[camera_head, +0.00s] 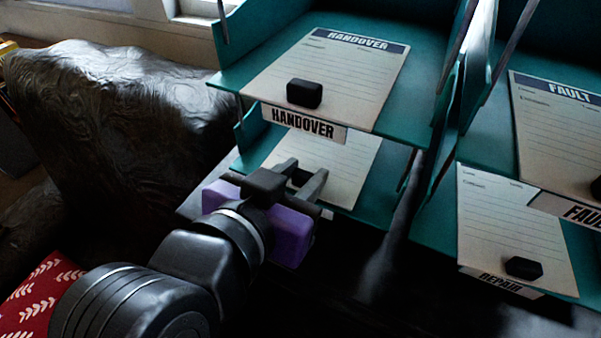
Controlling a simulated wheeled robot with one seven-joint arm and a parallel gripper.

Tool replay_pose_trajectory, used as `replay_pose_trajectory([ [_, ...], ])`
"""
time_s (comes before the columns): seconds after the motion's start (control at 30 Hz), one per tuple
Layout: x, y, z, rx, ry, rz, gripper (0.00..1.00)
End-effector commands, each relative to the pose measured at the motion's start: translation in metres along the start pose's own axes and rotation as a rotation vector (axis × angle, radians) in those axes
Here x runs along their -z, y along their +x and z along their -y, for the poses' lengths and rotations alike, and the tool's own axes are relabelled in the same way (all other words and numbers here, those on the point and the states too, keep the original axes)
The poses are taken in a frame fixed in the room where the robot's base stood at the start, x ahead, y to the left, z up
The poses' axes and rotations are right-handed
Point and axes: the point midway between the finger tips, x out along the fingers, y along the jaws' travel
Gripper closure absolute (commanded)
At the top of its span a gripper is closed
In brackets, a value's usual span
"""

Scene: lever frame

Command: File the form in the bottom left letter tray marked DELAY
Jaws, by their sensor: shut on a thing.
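The form (345,170), a white printed sheet, lies in or just over the bottom left letter tray (378,205), a teal shelf under the one marked HANDOVER. My gripper (305,172) is at the front of this tray, shut on the form at its near end. The exact grip is hidden by the fingers and wrist. The form's upper end is hidden under the HANDOVER tray and its label. The DELAY label cannot be seen; my gripper and wrist cover the tray's front left part. I cannot tell whether the sheet rests on the tray floor.
The HANDOVER tray (228,80) overhangs close above my gripper, with a form (350,70) bearing a black block (304,93). At right are a FAULT form (560,130) above and a REPAIR tray (560,280) below. A dark, rumpled bulk (120,120) stands at left.

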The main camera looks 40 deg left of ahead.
Motion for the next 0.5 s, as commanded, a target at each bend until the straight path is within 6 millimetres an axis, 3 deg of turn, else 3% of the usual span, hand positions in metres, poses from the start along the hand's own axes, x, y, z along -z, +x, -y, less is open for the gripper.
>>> replay_pose_trajectory([
  [0.5, -0.0063, 0.0025, -0.0002, 0.000, -0.001, 0.000, 1.00],
])
